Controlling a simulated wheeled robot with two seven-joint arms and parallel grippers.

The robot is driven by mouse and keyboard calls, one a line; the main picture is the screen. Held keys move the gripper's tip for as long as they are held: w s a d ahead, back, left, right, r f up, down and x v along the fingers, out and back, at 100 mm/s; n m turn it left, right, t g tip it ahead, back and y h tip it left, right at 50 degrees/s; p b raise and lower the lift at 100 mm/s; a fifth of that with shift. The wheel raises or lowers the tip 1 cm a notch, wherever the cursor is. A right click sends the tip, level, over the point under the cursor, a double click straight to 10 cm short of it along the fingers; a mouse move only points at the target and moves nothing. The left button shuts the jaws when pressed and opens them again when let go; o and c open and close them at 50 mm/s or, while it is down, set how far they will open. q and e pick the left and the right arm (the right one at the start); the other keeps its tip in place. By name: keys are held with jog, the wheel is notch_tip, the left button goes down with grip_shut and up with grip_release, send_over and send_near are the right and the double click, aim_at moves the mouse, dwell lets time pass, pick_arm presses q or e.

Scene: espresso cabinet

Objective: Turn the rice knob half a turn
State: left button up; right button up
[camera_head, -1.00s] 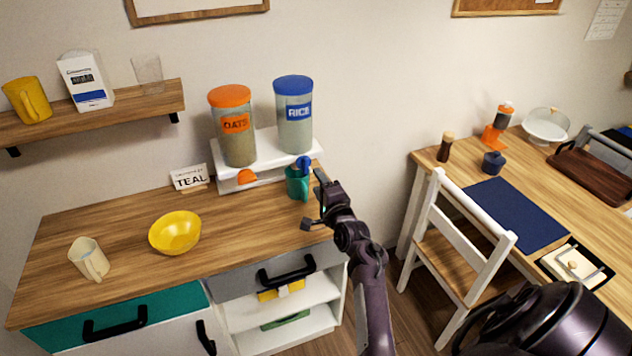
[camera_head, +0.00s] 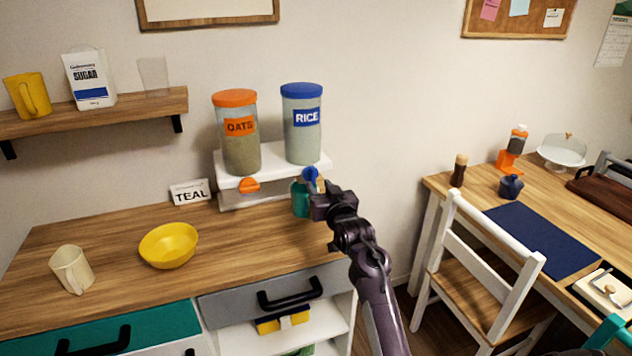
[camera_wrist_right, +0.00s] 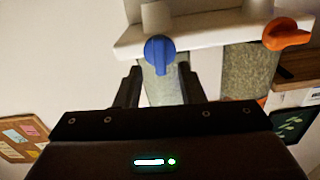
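The rice canister (camera_head: 302,140) has a blue lid and stands on the white dispenser shelf. Its blue rice knob (camera_head: 310,174) is on the shelf front, partly hidden by my right gripper (camera_head: 318,190) in the head view. The right wrist view looks upside down. There the knob (camera_wrist_right: 159,50) lies just beyond and between the two dark fingertips of my right gripper (camera_wrist_right: 159,78). The fingers are apart, with no visible contact on the knob. The knob's handle points down the picture, toward the canister. My left gripper is not in view.
The oats canister (camera_head: 239,145) and its orange knob (camera_head: 249,185) are left of the rice side. A teal mug (camera_head: 299,201) stands under the rice spout, close to my gripper. A yellow bowl (camera_head: 169,246), cream mug (camera_head: 72,269) and TEAL card (camera_head: 190,192) are on the counter.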

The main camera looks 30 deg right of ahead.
aim_at(314, 178)
jog(key=shift+x, duration=1.9)
jog(key=shift+c, duration=0.2)
grip_shut()
